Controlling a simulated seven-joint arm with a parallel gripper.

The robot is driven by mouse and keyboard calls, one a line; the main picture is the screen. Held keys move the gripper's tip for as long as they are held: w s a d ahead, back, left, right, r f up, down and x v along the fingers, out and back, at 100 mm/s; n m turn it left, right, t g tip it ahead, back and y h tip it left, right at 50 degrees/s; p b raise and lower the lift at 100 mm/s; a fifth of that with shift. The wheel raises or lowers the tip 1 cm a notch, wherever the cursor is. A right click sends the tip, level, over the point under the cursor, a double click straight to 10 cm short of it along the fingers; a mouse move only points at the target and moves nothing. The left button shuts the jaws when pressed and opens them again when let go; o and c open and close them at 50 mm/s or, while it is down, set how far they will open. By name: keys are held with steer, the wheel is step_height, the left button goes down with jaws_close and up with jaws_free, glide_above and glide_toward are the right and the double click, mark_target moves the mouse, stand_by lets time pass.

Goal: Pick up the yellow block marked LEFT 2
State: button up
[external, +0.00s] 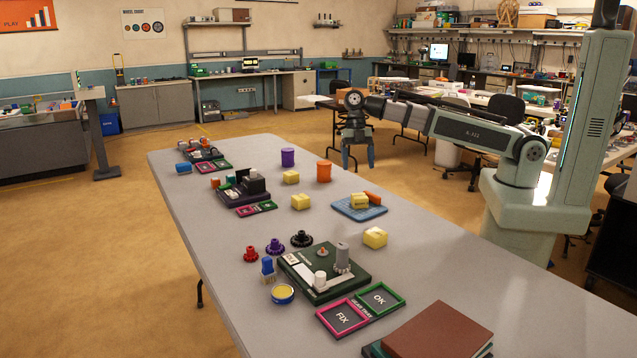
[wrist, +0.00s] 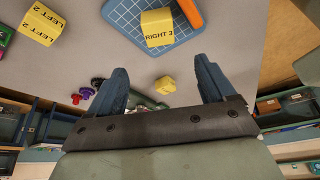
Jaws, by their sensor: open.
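The yellow block marked LEFT 2 (wrist: 40,22) shows at the upper left of the wrist view, its label readable on two faces. In the external view it appears to be the yellow block (external: 300,201) on the table, left of the blue mat. Another yellow block, marked RIGHT 3 (wrist: 157,27), rests on the blue mat (wrist: 124,12) beside an orange block (wrist: 189,12). My gripper (external: 358,166) is open and empty, fingers pointing down, raised by the table's far right side. Its two fingers also show in the wrist view (wrist: 160,72). It is apart from every block.
Other yellow blocks (external: 375,237) (external: 291,176) stand on the table. A purple cylinder (external: 288,157) and an orange cylinder (external: 324,171) stand behind. A dark green board (external: 313,287), gears (external: 275,246) and brown book (external: 438,331) occupy the near part.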

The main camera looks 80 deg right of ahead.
steer(key=a, duration=0.3)
steer(key=m+t+h, duration=0.2)
steer(key=m+h, duration=0.2)
steer(key=m, duration=0.9)
glide_above(300, 197)
steer(key=shift+m, duration=0.4)
steer(key=f, duration=0.7)
steer(key=shift+s+d+f, duration=0.1)
steer(key=shift+s+d, duration=0.05)
steer(key=shift+s, duration=0.25)
steer(key=shift+w+f, duration=0.15)
steer(key=shift+f, duration=1.3)
steer(key=shift+w+f, duration=0.15)
steer(key=shift+f, duration=1.25)
steer(key=shift+c, duration=0.5)
steer(key=c, duration=1)
